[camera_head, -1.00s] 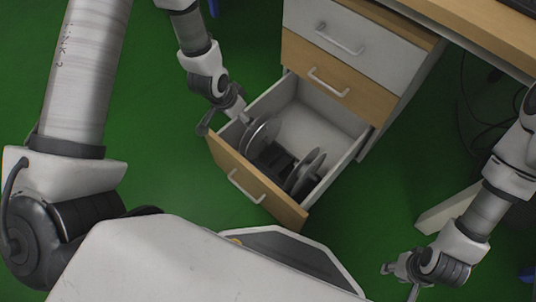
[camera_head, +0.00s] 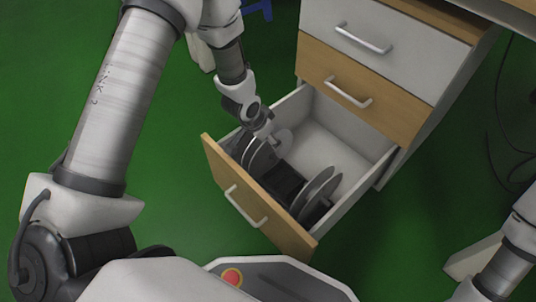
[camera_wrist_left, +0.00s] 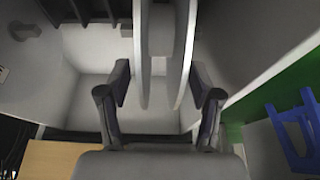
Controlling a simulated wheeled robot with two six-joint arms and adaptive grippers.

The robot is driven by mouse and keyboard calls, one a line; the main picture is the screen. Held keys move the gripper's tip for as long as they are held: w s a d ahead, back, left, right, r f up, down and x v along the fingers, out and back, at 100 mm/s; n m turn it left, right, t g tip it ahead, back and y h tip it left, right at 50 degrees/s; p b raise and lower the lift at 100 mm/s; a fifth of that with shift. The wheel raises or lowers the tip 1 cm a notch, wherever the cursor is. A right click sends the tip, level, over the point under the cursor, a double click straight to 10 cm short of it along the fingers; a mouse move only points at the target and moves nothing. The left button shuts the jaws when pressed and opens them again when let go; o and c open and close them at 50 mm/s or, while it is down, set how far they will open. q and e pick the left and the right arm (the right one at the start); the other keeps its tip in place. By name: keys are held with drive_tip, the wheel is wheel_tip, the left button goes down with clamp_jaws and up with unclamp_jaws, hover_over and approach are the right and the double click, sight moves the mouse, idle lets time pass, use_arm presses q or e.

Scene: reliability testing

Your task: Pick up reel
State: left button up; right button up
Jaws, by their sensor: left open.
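A grey reel (camera_head: 262,160) with thin round flanges stands on edge in the left part of an open drawer (camera_head: 334,150). A second grey reel (camera_head: 316,190) stands on edge in the right part. My left gripper (camera_head: 265,132) reaches down into the drawer at the left reel's top. The left wrist view shows the reel (camera_wrist_left: 149,60) between the two spread fingers of this gripper (camera_wrist_left: 160,98), with a gap on each side. My fingertips are partly hidden in the head view. My right gripper is outside the picture; only part of that arm shows at the lower right.
The drawer has a wooden front (camera_head: 240,200) with a white handle and belongs to a cabinet (camera_head: 380,60) with closed drawers above. A dark block (camera_head: 285,184) lies between the reels. A blue object (camera_wrist_left: 296,130) shows in the wrist view. Green floor is clear at left.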

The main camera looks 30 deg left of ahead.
use_arm(q)
clamp_jaws()
drive_tip(key=shift+r, duration=0.15)
wheel_tip(320, 180, up, 10)
drive_tip(key=p, duration=0.6)
drive_tip(key=shift+p, duration=0.35)
drive_tip(key=shift+f, duration=0.2)
drive_tip(key=shift+f+b, duration=0.5)
drive_tip(key=shift+f, duration=0.05)
drive_tip(key=shift+f+b, duration=0.95)
drive_tip(key=shift+f, duration=1.1)
